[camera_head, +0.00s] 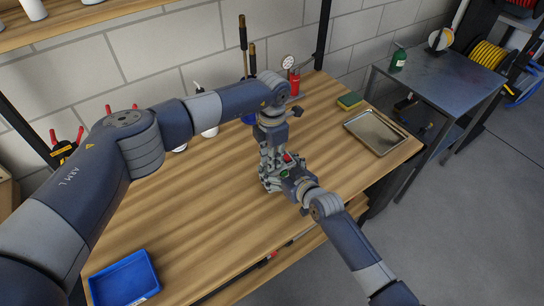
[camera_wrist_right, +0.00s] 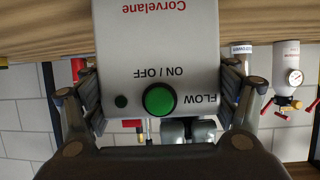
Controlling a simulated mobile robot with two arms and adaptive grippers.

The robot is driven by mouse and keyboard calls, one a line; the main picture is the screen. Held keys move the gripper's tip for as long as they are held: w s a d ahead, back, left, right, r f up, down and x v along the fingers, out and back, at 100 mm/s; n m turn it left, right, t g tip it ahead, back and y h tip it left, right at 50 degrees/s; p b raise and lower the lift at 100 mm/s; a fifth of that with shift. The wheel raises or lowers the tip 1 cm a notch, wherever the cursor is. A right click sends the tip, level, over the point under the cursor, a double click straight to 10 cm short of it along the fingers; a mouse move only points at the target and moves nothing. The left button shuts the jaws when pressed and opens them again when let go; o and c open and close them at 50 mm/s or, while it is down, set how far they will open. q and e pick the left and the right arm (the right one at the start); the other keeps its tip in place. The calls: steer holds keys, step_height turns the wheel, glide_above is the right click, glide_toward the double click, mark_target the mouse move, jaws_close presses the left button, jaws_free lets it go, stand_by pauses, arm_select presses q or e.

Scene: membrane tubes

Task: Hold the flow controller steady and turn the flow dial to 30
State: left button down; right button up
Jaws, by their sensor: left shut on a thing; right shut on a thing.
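The flow controller (camera_wrist_right: 150,45) is a pale box seen upside down in the right wrist view. My right gripper (camera_wrist_right: 160,92) is shut on the box, with one finger on each side. In the head view my left gripper (camera_head: 272,160) comes down from above, shut at the controller's top, where the flow dial sits. The grippers cover most of the controller there. The dial and its scale are hidden, so its setting cannot be read.
A blue tray (camera_head: 125,281) lies at the front left of the wooden bench (camera_head: 190,215). A metal tray (camera_head: 374,133) and a sponge (camera_head: 350,100) lie to the right. The bench's left middle is clear.

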arm_select(q)
steer(key=c, duration=1.7)
jaws_free()
steer(key=shift+o, duration=0.2)
step_height(320, 180, up, 12)
steer(key=shift+r, duration=0.1)
steer(key=shift+o, duration=1.5)
steer(key=n, duration=0.4)
steer(key=shift+n, duration=0.5)
step_height(320, 180, down, 12)
steer(key=shift+f, duration=0.15)
